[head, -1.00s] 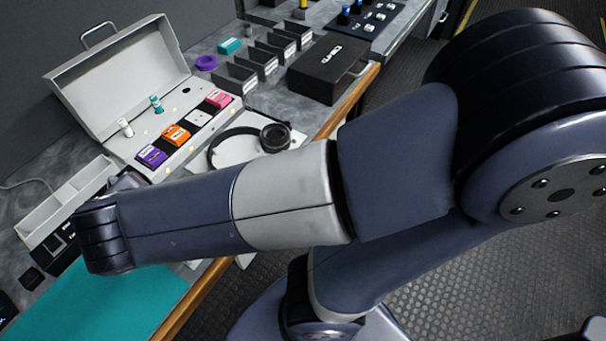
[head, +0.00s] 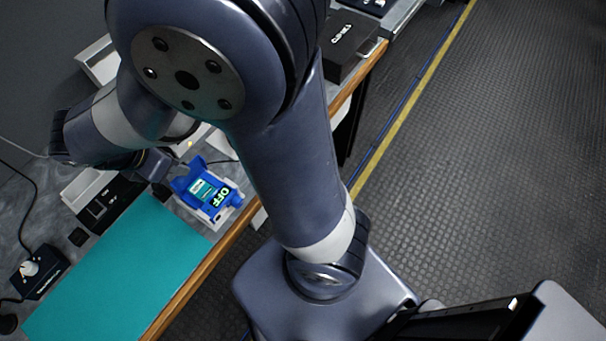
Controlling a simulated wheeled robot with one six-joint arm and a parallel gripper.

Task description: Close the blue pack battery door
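The blue pack (head: 222,207) sits in a light holder on the bench, just past the corner of the teal mat. A blue flap, seemingly the battery door (head: 184,178), stands open at the bay's upper left side. My gripper (head: 163,166) is just up and left of the pack, close to the flap. My arm hides part of it, and the fingers are too small and dark to read. I cannot tell whether it touches the flap.
The teal mat (head: 120,270) lies in front of the pack. A black box (head: 353,45) stands farther along the bench. A small device with a white knob (head: 38,270) is at lower left. The wooden bench edge (head: 205,272) runs close beside the pack. The floor at right is clear.

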